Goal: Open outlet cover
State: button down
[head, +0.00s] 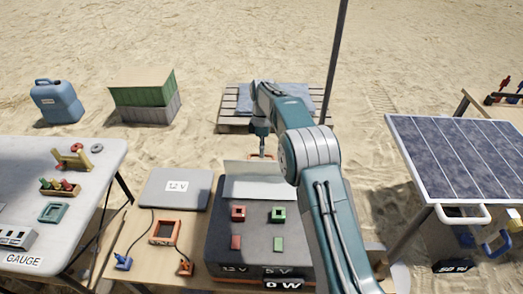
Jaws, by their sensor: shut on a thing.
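A dark grey power box (213,245) stands on the wooden table, marked 12 V, 5 V and 0 W at its front. Its pale outlet cover (250,169) is at the back of the box and looks swung up, standing above the top. Red (238,214) and green (278,214) sockets on the box top are uncovered. My gripper (262,152) is behind the cover's upper edge, shut on its orange handle (254,157), which is only partly visible. My arm hides the right side of the box.
A grey 12 V case (176,188), an orange frame (164,232) and blue (123,262) and orange (185,268) plugs lie left of the box. A white table (30,160) is farther left. A solar panel (462,155) stands right, and a pallet (232,118) behind.

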jog(key=shift+w+f+g, duration=0.4)
jog(key=shift+w+f, duration=0.05)
jog(key=shift+w, duration=0.15)
dwell(0.4)
jog(key=c, duration=0.8)
grip_release()
jog(key=shift+w, duration=0.1)
jog(key=shift+o, duration=0.6)
jog(key=shift+f, duration=0.1)
